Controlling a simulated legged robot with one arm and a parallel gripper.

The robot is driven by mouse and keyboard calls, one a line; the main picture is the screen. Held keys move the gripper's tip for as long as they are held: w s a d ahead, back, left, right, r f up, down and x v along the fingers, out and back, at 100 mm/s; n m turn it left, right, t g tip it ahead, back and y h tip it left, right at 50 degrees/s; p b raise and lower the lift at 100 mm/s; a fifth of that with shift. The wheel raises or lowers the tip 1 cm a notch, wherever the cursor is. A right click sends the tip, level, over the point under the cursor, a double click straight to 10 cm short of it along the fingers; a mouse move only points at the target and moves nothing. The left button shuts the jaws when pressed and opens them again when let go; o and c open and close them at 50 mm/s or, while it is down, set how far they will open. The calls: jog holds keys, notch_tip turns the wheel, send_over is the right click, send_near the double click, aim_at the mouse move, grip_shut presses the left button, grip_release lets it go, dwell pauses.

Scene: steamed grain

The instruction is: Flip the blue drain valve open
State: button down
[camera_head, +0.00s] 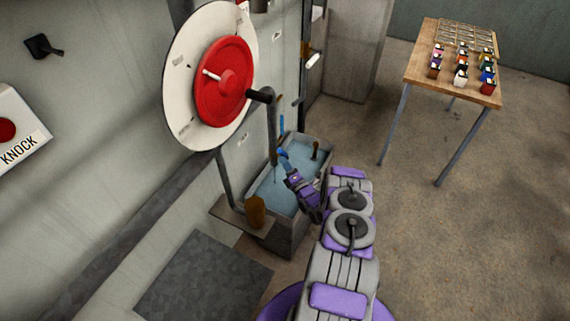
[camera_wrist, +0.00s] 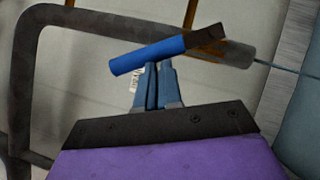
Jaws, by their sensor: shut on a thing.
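The blue drain valve handle (camera_wrist: 148,55) is a bright blue bar, tilted with its right end up, with a dark piece at that end. My gripper (camera_wrist: 158,67) has its two blue-grey fingers close together, shut on the handle at their tips. The handle covers the very tips, so the grip itself is partly hidden. In the head view my gripper (camera_head: 284,160) reaches over the basin (camera_head: 262,184) of bluish water beside the wall. The valve is too small there to tell apart surely from the fingers.
A red and white wall dial (camera_head: 222,82) and a dark bent pipe (camera_head: 272,130) stand left of my arm. A brown object (camera_head: 255,210) sits on a small shelf (camera_head: 229,217). A wooden table (camera_head: 425,62) with small coloured items stands far right, with open floor between.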

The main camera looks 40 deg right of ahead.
jog(key=r+m+g+p, duration=0.1)
jog(key=m, duration=0.1)
jog(key=d+r+m+g+p, duration=0.1)
jog(key=p, duration=0.1)
jog(key=shift+w+d+r+m+p, duration=0.2)
jog(key=shift+w+d+m+p, duration=0.1)
jog(key=shift+w+m, duration=0.1)
jog(key=shift+w+d+r+m+g+p, duration=0.15)
jog(key=shift+d+m+g+p, duration=0.1)
jog(key=shift+d+p, duration=0.15)
jog(key=shift+w+d+r+m+g+p, duration=0.15)
jog(key=shift+d+m+p, duration=0.15)
jog(key=shift+p, duration=0.15)
jog(key=shift+d, duration=0.1)
jog(key=shift+f, duration=0.1)
